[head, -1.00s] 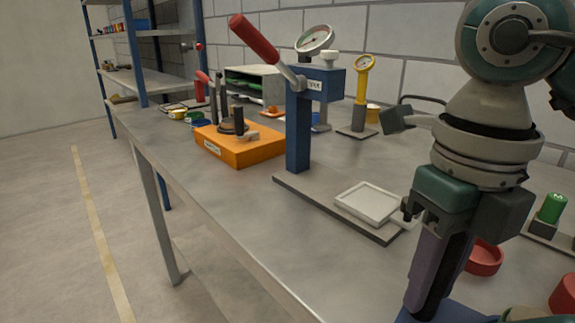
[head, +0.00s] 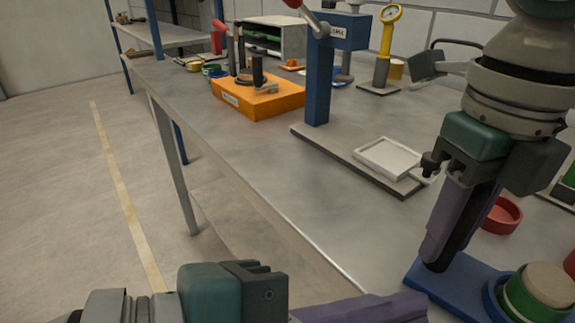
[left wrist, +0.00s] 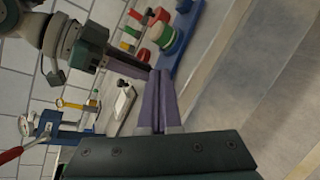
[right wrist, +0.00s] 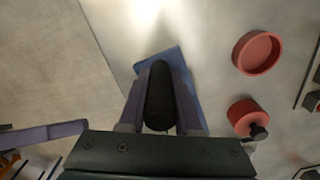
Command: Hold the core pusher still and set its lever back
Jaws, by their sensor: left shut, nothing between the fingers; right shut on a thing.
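A blue base plate (head: 443,281) at the lower right carries a green and tan round stack (head: 545,292). My right gripper (head: 437,255) points down over this plate, shut on an upright black post (right wrist: 160,95) that stands between its purple fingers. My left gripper (head: 418,305) is shut and empty, low in the head view beside the table's front edge, left of the plate. In the left wrist view the blue plate (left wrist: 187,62) lies beyond its fingertips. I cannot tell for sure which device is the core pusher; no lever on the blue plate is clearly visible.
A blue press (head: 318,85) with a red-handled lever stands farther back, a white tray (head: 388,157) on its base. An orange block (head: 258,100) is behind it to the left. A red dish (head: 502,215) lies right of my right gripper. The table's front left is clear.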

